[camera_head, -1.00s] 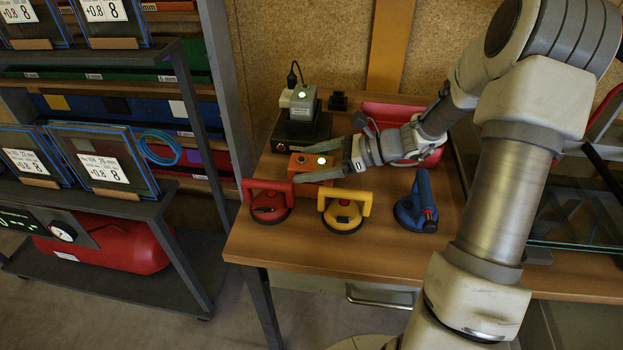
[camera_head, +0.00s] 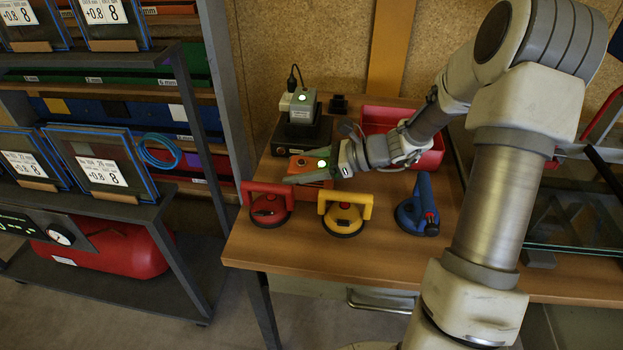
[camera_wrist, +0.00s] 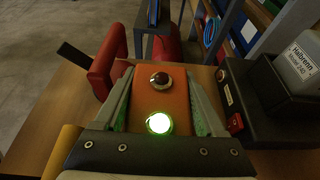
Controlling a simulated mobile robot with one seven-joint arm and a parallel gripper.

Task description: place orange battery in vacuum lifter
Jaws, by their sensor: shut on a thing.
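The orange battery (camera_head: 312,167) is a box with a lit green light and a dark red round button on top. It is at the left back of the wooden table, behind the red and yellow suction cups. My gripper (camera_head: 297,168) is shut on it, with one finger along each side. In the wrist view the battery (camera_wrist: 160,98) sits between the two fingers, its green light nearest the palm. I cannot tell whether it touches the table. I cannot tell which thing is the vacuum lifter.
A grey battery (camera_head: 303,107) stands on a black charger (camera_head: 302,136) just behind. The red suction cup (camera_head: 268,208), yellow one (camera_head: 344,213) and blue one (camera_head: 418,210) line the front. A red bin (camera_head: 425,160) is behind my wrist. A rack (camera_head: 190,230) stands left.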

